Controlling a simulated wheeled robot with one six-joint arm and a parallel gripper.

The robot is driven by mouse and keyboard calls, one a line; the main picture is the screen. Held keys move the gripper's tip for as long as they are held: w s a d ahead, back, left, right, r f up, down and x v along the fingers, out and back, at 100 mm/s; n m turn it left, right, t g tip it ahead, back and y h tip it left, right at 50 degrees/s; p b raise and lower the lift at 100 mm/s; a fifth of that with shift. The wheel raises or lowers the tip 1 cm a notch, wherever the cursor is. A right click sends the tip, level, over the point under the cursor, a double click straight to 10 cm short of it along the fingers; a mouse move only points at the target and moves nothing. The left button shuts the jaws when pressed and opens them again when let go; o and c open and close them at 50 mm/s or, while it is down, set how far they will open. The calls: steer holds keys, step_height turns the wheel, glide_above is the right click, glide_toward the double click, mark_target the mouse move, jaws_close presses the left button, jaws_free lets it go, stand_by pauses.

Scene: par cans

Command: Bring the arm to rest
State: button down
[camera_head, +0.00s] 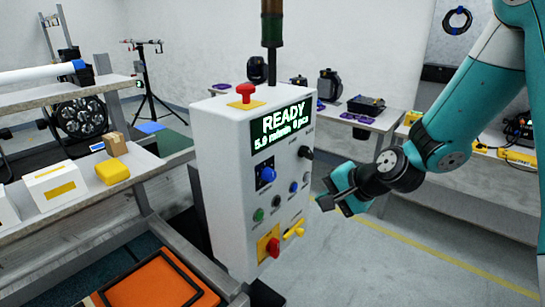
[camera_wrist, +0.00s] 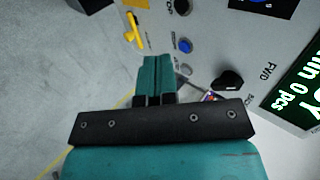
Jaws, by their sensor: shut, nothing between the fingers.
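My arm comes in from the upper right in the head view, with its teal and black links bent down. My gripper (camera_head: 322,203) is shut and empty, just to the right of the white control box (camera_head: 222,150). In the wrist view the shut teal fingers (camera_wrist: 157,62) point toward the panel's front, close to its knobs. They appear apart from the panel, but the exact gap is hard to judge. The panel's display (camera_head: 282,125) reads READY. A black selector knob (camera_head: 305,152) and a yellow handle (camera_head: 294,229) sit on the panel's right part.
A shelf (camera_head: 60,215) with boxes stands on the left, above an orange crate (camera_head: 155,285). A bench (camera_head: 375,120) with black cases runs along the back. A red mushroom button (camera_head: 246,92) tops the control box. Grey floor (camera_head: 400,275) is clear at the lower right.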

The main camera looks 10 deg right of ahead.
steer(key=s+a+r+n+g, duration=0.4)
steer(key=s+a+r+n, duration=0.2)
steer(key=s+a+n, duration=0.25)
steer(key=s+r+n+g+h+b, duration=0.1)
steer(key=s+r+n+g, duration=0.2)
steer(key=s+n, duration=0.6)
steer(key=s+r, duration=0.1)
steer(key=s, duration=0.5)
steer(key=shift+a+g, duration=0.3)
steer(key=shift+s, duration=0.1)
